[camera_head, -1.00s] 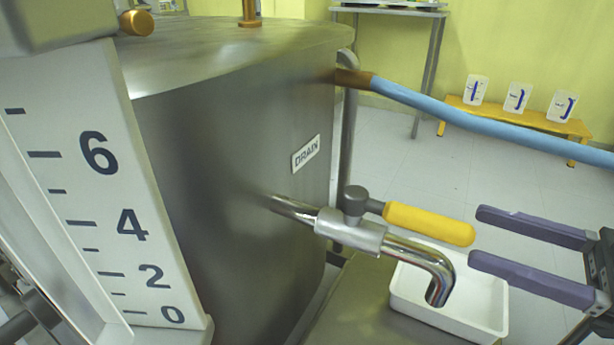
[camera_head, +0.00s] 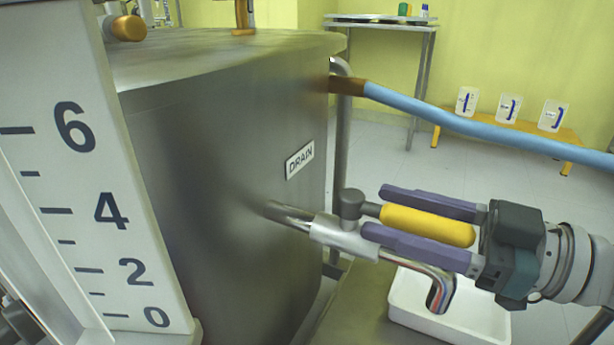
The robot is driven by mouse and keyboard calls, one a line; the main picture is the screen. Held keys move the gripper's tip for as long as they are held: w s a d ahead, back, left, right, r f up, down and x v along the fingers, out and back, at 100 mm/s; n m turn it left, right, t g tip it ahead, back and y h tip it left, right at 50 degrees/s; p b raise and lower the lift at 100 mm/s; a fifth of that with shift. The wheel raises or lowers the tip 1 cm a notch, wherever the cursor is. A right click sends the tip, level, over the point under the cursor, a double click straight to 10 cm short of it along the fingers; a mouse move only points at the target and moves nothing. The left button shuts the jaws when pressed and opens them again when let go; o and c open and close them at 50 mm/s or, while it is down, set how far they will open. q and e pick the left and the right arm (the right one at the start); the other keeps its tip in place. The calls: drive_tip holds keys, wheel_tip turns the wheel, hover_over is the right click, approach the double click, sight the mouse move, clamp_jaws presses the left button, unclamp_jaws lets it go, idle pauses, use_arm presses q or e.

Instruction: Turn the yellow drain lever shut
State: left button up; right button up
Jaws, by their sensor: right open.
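The yellow drain lever (camera_head: 428,226) sits on a grey valve (camera_head: 345,238) in the metal drain pipe. It points right, away from the tank and roughly in line with the pipe. My right gripper (camera_head: 372,212) comes in from the right. Its two purple fingers lie on either side of the lever, one above and one below in the picture. The jaws are open, and a gap shows between the upper finger and the lever. The lower finger passes close to the lever's lower edge; contact there is unclear. My left gripper is not in view.
A steel tank (camera_head: 220,150) with a DRAIN label (camera_head: 300,159) fills the middle left. A white tray (camera_head: 455,312) stands under the pipe's bent outlet. A blue hose (camera_head: 470,125) crosses behind the lever. A numbered scale (camera_head: 85,200) stands at left.

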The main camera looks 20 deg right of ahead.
clamp_jaws()
idle(0.3)
idle(1.0)
